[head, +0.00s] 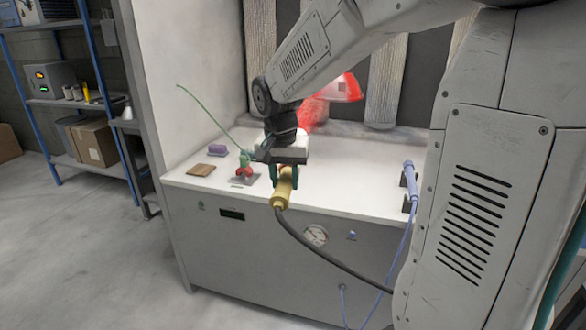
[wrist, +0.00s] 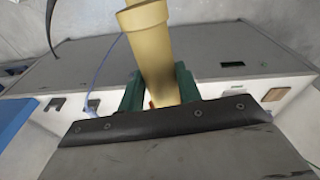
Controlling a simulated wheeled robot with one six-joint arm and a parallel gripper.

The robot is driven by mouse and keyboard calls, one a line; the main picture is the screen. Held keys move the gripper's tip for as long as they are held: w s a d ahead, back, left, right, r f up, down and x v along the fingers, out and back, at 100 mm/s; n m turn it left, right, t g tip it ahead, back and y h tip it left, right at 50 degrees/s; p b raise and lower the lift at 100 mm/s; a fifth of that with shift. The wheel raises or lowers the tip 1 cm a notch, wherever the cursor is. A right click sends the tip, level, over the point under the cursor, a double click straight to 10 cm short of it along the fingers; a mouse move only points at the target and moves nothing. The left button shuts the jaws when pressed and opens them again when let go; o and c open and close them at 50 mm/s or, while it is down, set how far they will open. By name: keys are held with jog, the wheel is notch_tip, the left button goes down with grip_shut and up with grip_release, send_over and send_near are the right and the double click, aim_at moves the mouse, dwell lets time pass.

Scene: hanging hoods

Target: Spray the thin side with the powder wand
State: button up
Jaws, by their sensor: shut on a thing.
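My gripper (head: 284,172) is shut on the yellow powder wand (head: 283,190), above the front of the white worktop (head: 340,170). In the wrist view, its green fingers (wrist: 157,92) sit on both sides of the wand (wrist: 150,50). A black hose hangs from the wand's near end. A red cloud of powder (head: 311,114) shows beyond my arm, reaching toward a hanging hood (head: 346,89). The hood is red with a pale patch, and my arm hides part of it. The wand's tip is hidden, and I cannot tell which side is thin.
A blue wand (head: 409,180) with a blue hose stands in a holder at the worktop's right. A green and red thing with a long thin green stem (head: 205,113), a purple block (head: 218,151) and a brown block (head: 202,170) lie at the left. Shelves (head: 75,102) stand further left.

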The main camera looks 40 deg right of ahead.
jog(key=s+r+m, duration=0.1)
jog(key=s+r, duration=0.2)
jog(key=r, duration=0.1)
jog(key=w+d+r, duration=0.1)
jog(key=w+d, duration=0.4)
jog(key=d, duration=0.3)
jog(key=shift+w+d+r, duration=0.15)
jog(key=shift+w+r, duration=0.15)
jog(key=shift+w, duration=0.1)
jog(key=s+a, duration=0.6)
jog(key=a, duration=0.2)
dwell(1.1)
jog(key=shift+s, duration=0.1)
